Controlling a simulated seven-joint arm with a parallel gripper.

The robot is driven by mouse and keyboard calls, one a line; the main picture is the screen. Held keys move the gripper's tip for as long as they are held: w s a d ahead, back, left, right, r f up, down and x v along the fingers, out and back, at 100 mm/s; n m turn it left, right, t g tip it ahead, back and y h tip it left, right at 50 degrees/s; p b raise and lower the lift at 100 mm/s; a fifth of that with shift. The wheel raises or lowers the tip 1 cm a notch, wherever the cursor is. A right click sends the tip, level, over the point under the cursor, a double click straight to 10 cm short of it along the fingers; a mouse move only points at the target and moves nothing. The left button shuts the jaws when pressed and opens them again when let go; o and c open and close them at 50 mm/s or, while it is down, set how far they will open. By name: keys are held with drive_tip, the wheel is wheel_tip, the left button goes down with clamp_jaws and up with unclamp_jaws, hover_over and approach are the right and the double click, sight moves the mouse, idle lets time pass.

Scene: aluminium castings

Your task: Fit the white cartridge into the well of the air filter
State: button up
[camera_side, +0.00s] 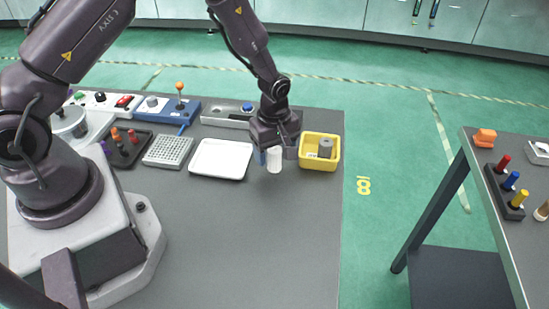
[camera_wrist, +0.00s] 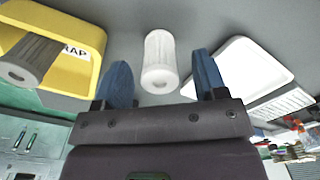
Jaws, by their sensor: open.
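The white cartridge (camera_side: 274,160) stands upright on the grey bench, just left of the yellow bin. In the wrist view the cartridge (camera_wrist: 160,62) shows between my two blue fingers, with a gap on each side. My gripper (camera_side: 267,158) is open and points down at the cartridge; how far the fingers reach down around it I cannot tell. A long light-grey unit with a blue round part (camera_side: 228,114) lies behind, left of my wrist; it may be the air filter. Its well is not clear to me.
A yellow bin (camera_side: 334,163) with a grey ribbed cartridge (camera_side: 325,148) inside stands close right of my gripper. A white tray (camera_side: 221,159) lies to the left, then a grey perforated block (camera_side: 168,151). The front of the bench is clear.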

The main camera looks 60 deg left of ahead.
drive_tip(key=shift+f, duration=0.1)
drive_tip(key=shift+c, duration=0.2)
drive_tip(key=c, duration=1)
drive_tip(key=shift+o, duration=0.2)
